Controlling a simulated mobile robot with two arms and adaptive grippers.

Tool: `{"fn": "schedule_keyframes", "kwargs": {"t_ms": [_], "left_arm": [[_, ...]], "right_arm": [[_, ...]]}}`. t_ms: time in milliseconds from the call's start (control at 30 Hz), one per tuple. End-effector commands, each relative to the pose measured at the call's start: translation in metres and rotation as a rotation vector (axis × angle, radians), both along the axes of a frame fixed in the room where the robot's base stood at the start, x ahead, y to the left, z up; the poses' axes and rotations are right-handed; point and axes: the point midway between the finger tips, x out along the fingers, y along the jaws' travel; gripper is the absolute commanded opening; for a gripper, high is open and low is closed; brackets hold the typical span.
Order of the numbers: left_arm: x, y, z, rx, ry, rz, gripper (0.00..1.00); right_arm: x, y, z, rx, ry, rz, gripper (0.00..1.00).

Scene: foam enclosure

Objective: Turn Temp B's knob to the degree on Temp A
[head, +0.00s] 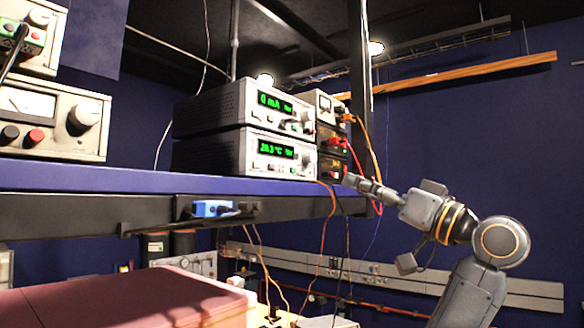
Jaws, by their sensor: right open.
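Two grey instruments are stacked on the blue shelf. The upper instrument (262,105) has a green display reading 0 mA. The lower instrument (240,152) has a green display reading about 20.3 °C, its digits slightly blurred. Small knobs sit right of each display. I cannot read which unit is labelled Temp A or Temp B. My right gripper (378,220) is open and empty, right of the stack near the shelf's front edge. One finger reaches left towards the small units, the other hangs lower. It appears apart from the knobs. My left gripper is not in view.
Small meter units (331,140) with orange and red cables stand right of the stack. The shelf (130,178) has a dark front rail. A large-knobbed instrument (50,122) stands at left. A pink box (130,300) is below. Cables hang under the shelf.

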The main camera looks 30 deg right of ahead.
Motion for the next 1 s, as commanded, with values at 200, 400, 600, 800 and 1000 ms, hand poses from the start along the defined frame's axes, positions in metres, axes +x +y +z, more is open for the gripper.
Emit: {"fn": "schedule_keyframes", "kwargs": {"t_ms": [200,400,600,800,1000], "left_arm": [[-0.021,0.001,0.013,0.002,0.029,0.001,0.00],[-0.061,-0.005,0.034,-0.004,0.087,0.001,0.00],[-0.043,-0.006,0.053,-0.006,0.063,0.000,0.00],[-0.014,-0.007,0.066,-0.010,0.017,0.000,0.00],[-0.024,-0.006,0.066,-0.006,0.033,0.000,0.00]], "right_arm": [[0.019,0.006,0.014,0.004,-0.004,0.005,0.46],[0.059,0.018,0.031,0.004,-0.002,0.007,0.46],[0.094,0.027,0.044,0.003,-0.002,0.004,0.46],[0.116,0.033,0.051,0.002,-0.004,0.000,0.46],[0.122,0.035,0.051,0.001,-0.004,0.000,0.46]]}}
